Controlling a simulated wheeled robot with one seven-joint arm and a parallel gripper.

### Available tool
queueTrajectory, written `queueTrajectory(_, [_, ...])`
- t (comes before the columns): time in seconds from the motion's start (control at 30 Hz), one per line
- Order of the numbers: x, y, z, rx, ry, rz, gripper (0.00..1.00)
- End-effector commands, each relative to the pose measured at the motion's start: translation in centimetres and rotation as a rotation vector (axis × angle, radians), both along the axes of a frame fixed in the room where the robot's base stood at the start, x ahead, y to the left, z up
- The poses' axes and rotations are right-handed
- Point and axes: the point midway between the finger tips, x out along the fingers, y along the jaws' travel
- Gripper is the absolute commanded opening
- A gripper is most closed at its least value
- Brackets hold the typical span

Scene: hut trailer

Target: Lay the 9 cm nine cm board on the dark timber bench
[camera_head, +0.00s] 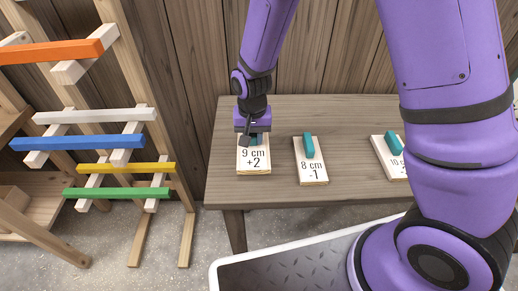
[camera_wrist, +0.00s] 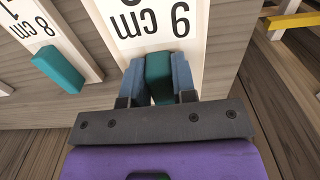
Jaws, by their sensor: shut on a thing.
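The 9 cm board (camera_head: 254,167) is a white plate marked "9 cm +2" with a teal grip block on it. It lies flat at the left end of the timber bench (camera_head: 330,112), or just at its surface; I cannot tell whether there is a gap. My gripper (camera_head: 253,138) is above the board's back part. In the wrist view my gripper (camera_wrist: 159,82) is shut on the teal block (camera_wrist: 159,75) of the board (camera_wrist: 152,22). The bench shows grey-brown in the wrist view.
An 8 cm board (camera_head: 310,172) marked "-1" and a 10 cm board (camera_head: 388,158) lie to the right on the bench. A wooden rack (camera_head: 130,115) with coloured bars stands at the left. Plank wall is behind the bench. Bare bench lies between the boards.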

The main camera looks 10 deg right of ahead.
Motion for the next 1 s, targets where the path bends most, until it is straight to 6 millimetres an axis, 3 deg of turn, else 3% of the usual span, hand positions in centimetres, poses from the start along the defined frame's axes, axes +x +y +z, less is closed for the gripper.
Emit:
queueTrajectory(0.57, [0.0, 0.0, -5.6, -0.001, 0.001, 0.000, 0.00])
queueTrajectory(0.97, [0.0, 0.0, -6.1, 0.000, 0.000, 0.000, 0.00])
queueTrajectory(1.0, [0.0, 0.0, -6.1, 0.000, 0.000, 0.000, 0.32])
